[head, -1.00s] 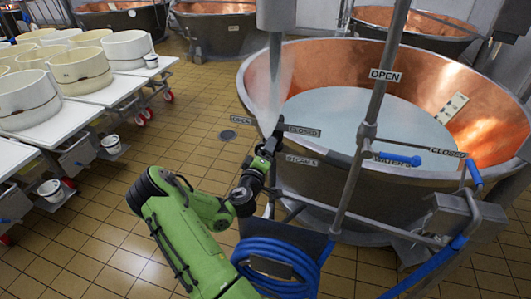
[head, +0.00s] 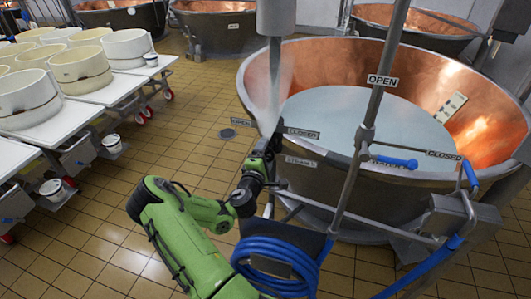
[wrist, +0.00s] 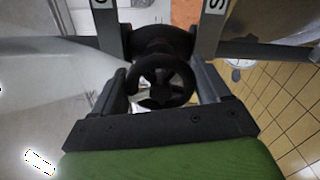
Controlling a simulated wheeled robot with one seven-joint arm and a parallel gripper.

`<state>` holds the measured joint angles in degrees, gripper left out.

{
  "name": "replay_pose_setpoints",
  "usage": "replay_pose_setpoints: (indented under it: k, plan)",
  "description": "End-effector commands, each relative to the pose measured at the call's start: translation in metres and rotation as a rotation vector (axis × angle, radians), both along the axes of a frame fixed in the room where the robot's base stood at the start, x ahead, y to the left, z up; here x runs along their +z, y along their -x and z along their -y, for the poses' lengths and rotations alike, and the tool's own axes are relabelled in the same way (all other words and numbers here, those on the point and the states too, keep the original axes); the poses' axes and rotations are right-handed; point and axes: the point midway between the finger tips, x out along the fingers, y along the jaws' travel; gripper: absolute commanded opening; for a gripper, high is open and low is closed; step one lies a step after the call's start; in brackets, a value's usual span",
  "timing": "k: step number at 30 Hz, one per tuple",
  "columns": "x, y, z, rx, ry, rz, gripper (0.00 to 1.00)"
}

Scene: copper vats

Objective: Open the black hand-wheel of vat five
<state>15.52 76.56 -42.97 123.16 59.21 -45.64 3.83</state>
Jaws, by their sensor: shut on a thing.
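The black hand-wheel (wrist: 162,82) shows in the wrist view, with a round rim and spokes, between the two grey fingers of my gripper (wrist: 162,75). My gripper is shut on the wheel. In the head view my gripper (head: 268,150) is at the near left rim of the copper vat (head: 350,60), and the wheel is mostly hidden there by the gripper. A "CLOSED" label (head: 302,133) and a "STEAM 5" label (head: 300,161) are beside it. An "OPEN" label (head: 241,122) is to its left, partly covered.
A grey post (head: 384,95) stands right of my gripper. A blue lever (head: 397,162) and a blue hose coil (head: 278,263) are nearby. White tables with cheese moulds (head: 84,63) line the left. The tiled floor (head: 150,190) between is clear.

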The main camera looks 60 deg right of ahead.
Motion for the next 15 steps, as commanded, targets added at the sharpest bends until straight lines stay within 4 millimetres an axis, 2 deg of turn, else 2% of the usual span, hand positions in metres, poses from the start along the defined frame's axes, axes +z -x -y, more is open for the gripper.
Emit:
replay_pose_setpoints:
  k: [14,15]
  plan:
    - [-0.0018,-0.0005,-0.0005,0.001,-0.001,-0.012,0.45]
    - [-0.0018,-0.0005,-0.0004,0.001,-0.001,-0.012,0.82]
